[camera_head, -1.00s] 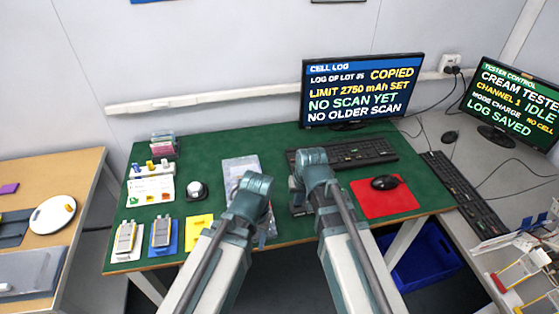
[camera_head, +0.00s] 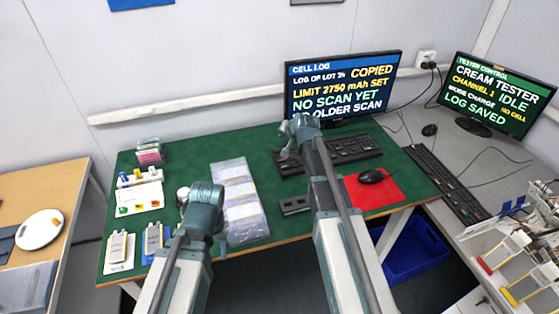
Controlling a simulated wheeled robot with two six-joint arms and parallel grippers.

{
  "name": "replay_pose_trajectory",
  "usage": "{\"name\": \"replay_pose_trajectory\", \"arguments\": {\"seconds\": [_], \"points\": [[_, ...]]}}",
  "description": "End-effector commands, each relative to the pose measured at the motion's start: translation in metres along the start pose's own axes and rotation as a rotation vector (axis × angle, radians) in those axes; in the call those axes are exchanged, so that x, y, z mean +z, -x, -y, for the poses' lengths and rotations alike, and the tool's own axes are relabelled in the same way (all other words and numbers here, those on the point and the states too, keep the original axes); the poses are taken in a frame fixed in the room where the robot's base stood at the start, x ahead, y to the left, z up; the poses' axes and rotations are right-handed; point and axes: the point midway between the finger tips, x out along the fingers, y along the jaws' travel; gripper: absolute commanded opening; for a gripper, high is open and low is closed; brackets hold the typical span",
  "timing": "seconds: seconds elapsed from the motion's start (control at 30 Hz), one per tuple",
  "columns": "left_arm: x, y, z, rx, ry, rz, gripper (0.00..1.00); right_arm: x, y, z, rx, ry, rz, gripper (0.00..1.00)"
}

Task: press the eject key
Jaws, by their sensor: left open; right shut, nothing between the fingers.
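I cannot make out a key marked eject in this view. A black keyboard (camera_head: 352,148) lies on the green table below the cell log monitor (camera_head: 345,72). A second black keyboard (camera_head: 438,180) lies on the grey bench below the tester control monitor (camera_head: 497,92), which reads "IDLE" and "NO CELL". My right gripper (camera_head: 287,150) is shut and empty, over the left end of the first keyboard; its tips are mostly hidden, so contact cannot be told. My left gripper (camera_head: 184,196) is open and empty over the left part of the green table, partly hidden by its wrist.
Clear bags (camera_head: 238,190) lie mid-table, with a dark block (camera_head: 294,206) to their right. A mouse (camera_head: 371,176) rests on a red mat (camera_head: 388,192). Pouch cells on cards (camera_head: 118,250) lie at left. A blue bin (camera_head: 415,258) stands below. Tester fixtures (camera_head: 505,250) are at far right.

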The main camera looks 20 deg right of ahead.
Motion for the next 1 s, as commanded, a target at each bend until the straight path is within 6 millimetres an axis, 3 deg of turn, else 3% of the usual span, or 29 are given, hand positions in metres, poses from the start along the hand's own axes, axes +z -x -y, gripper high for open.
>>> {"name": "replay_pose_trajectory", "arguments": {"seconds": [0.37,1.0], "points": [[-0.001,-0.01,-0.001,0.0,0.0,0.0,0.5,0.006,-0.007,-0.005,0.001,0.003,0.002,0.0],[-0.005,-0.085,-0.008,0.0,0.0,0.0,0.5,0.044,-0.059,-0.043,0.001,0.003,0.002,0.0]]}}
